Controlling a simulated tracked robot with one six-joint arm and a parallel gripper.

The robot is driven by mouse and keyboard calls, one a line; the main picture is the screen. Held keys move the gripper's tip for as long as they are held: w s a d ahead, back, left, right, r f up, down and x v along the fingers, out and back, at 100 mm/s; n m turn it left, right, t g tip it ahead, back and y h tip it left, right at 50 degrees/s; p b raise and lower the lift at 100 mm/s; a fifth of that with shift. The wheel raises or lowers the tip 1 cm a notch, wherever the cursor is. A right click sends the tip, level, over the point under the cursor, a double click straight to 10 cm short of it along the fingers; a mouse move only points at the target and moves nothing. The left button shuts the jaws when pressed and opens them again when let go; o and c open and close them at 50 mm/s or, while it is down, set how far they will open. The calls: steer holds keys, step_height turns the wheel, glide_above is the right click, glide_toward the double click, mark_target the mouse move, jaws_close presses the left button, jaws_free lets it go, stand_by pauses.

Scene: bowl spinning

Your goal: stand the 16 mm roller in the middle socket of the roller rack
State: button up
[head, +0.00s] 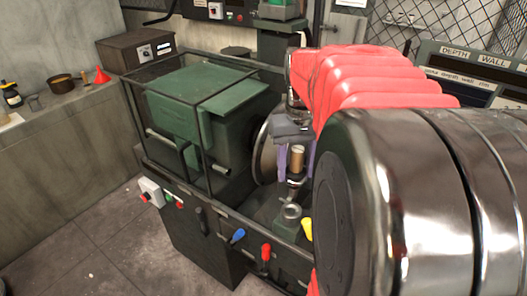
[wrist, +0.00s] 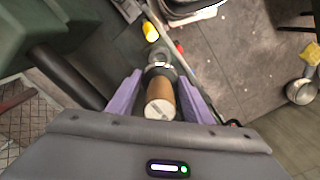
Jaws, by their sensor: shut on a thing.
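My gripper (head: 296,168) hangs over the machine bed, its two purple fingers on either side of a tan-brown roller (head: 298,159). In the wrist view the roller (wrist: 160,98) lies between the fingertips (wrist: 161,92), shut on it, with its pale end face turned toward the camera. A dark round part and a metal ring (wrist: 160,56) show just beyond the roller. The ring (head: 292,211) also shows below the gripper in the head view. I cannot tell whether the roller touches anything beneath. I cannot make out the roller rack or its middle socket, and no size marking is readable.
A green caged machine (head: 200,110) with a large metal disc (head: 264,155) stands close left of my gripper. A side counter (head: 50,125) holds a pan and a red funnel.

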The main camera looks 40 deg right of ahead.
mark_target(298, 149)
steer(key=shift+r, duration=0.1)
stand_by(0.3)
steer(key=shift+r, duration=2.15)
